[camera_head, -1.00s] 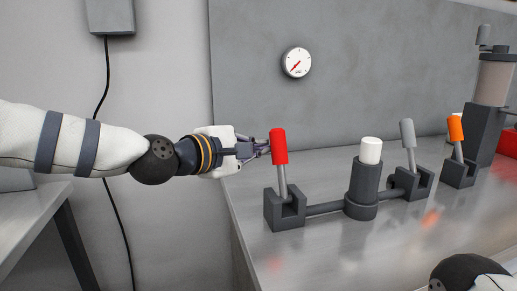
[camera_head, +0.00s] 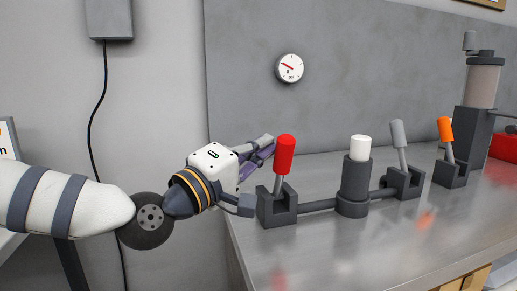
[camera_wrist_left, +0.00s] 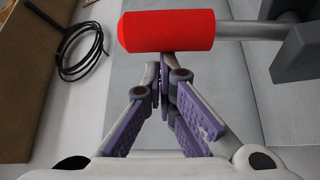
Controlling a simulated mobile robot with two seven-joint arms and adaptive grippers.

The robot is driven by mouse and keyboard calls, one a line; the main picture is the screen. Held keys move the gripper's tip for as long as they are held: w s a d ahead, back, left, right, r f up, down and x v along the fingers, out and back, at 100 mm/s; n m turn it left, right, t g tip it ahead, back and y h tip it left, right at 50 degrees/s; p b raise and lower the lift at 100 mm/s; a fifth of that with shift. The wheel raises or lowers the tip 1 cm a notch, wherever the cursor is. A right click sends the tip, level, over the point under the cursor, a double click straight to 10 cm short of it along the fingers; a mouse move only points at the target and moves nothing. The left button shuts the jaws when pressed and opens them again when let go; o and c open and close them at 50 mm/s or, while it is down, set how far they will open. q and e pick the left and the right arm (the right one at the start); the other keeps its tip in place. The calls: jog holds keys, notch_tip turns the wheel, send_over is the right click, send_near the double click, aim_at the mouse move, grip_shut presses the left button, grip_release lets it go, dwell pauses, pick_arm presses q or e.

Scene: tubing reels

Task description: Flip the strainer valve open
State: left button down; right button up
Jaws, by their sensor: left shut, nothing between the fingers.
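A red-handled lever (camera_head: 285,155) stands in a dark grey bracket (camera_head: 277,210) at the near end of a pipe, leaning slightly right. A dark cylinder with a white cap (camera_head: 360,148) sits on the same pipe, to the right. My left gripper (camera_head: 264,146) is shut and empty, just left of the red handle. In the left wrist view the red handle (camera_wrist_left: 166,31) lies across the top, just beyond the closed fingertips (camera_wrist_left: 165,82). I cannot tell if they touch it. My right gripper is not in view.
A grey-handled lever (camera_head: 398,134) and an orange-handled lever (camera_head: 445,130) stand further along the metal bench (camera_head: 340,255). A round gauge (camera_head: 289,68) is on the back panel. A tall canister (camera_head: 482,85) and a red box (camera_head: 503,147) are at the far right.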

pick_arm(q)
jog(key=shift+s+d+f+m+h, duration=0.15)
jog(key=shift+s+d+m+h, duration=0.1)
jog(key=shift+s+m+h, duration=0.4)
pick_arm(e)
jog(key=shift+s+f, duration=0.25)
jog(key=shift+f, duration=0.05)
